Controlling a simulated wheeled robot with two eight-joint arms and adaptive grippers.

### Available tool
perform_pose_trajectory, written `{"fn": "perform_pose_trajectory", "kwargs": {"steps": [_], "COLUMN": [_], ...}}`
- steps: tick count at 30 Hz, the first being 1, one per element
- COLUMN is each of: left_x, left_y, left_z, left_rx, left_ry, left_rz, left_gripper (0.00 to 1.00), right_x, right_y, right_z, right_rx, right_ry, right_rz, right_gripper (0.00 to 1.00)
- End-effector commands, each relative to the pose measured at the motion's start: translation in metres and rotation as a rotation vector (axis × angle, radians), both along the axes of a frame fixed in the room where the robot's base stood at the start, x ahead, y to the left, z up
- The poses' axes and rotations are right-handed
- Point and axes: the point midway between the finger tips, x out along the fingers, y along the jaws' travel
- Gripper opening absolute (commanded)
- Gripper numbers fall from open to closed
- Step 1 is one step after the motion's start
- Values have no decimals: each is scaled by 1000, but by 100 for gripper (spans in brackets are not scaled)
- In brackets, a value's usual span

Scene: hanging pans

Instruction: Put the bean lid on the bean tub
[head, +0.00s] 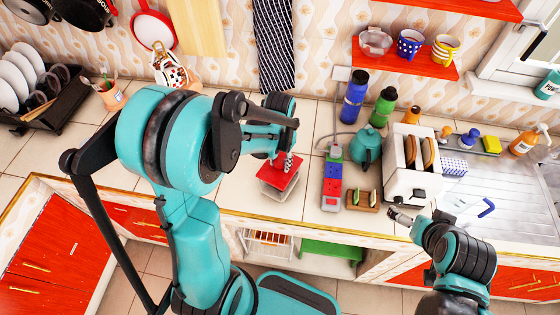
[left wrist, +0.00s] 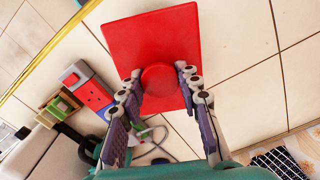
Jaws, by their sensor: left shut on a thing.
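The bean lid (head: 282,172) is a flat red square with a round knob. My left gripper (head: 287,160) is shut on the knob from above, and in the left wrist view its fingers (left wrist: 160,82) stand on both sides of it. The lid (left wrist: 150,40) fills the upper middle of that view and hides what is below it. A pale, box-like shape, apparently the bean tub (head: 274,190), shows just under the lid in the head view. I cannot tell whether they touch. My right gripper (head: 401,216) is near the counter's front edge, its fingers too small to read.
Beyond are a toaster (head: 408,180), a teal teapot (head: 366,146) and bottles (head: 353,98). A dish rack (head: 50,105) is at left. Counter left of the lid is partly hidden by my arm.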

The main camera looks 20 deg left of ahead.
Motion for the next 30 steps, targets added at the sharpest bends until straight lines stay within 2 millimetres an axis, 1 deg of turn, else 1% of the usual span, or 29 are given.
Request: {"fn": "perform_pose_trajectory", "kwargs": {"steps": [13,30], "left_x": [0,0], "left_y": [0,0], "left_z": [-1,-12], "left_rx": [0,0], "left_ry": [0,0], "left_rz": [0,0], "left_gripper": [0,0], "right_x": [0,0], "right_y": [0,0], "right_z": [-1,-11], "right_rx": [0,0], "right_ry": [0,0], "right_rz": [0,0], "right_gripper": [100,100]}}
